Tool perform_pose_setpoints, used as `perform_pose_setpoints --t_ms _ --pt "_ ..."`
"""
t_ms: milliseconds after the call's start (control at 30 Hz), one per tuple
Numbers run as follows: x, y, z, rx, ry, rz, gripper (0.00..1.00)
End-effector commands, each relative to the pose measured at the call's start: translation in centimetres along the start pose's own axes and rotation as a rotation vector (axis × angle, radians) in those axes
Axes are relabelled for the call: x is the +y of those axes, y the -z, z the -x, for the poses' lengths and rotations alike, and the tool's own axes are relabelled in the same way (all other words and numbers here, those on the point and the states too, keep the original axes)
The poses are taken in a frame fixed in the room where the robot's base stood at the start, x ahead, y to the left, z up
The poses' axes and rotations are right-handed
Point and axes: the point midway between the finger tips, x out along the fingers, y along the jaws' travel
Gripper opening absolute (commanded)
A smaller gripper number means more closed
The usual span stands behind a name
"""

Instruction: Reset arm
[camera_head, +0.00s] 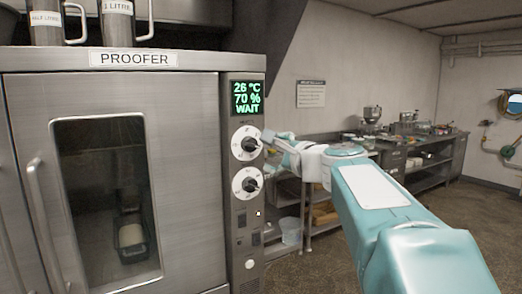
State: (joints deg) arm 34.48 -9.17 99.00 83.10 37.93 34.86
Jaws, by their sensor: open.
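My arm reaches in from the lower right, and my gripper (270,141) is at its far end, beside the upper dial (246,143) of the proofer's control panel. The fingers are small and partly hidden by my wrist; they look open, and I cannot tell whether they touch the dial. The lower dial (247,183) sits just below. The display (247,98) above reads 26 °C, 70 %, WAIT. The proofer (185,150) door is shut, and a pan (131,232) shows dimly through its window.
Two litre measuring jugs (46,22) stand on top of the proofer. A steel counter (440,142) with mixers and bowls runs along the back wall. A white bucket (290,231) stands under the near bench. The floor (330,270) between looks clear.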

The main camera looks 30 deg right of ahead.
Motion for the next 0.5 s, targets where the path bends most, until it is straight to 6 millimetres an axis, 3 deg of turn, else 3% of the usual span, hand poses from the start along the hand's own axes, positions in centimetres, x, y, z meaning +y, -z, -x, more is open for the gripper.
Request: perform_pose_setpoints --t_ms 200,500 --pt "0.0 0.0 2.0 0.000 -0.001 0.000 0.92" --pt "0.1 0.0 2.0 0.000 -0.001 0.000 0.92"
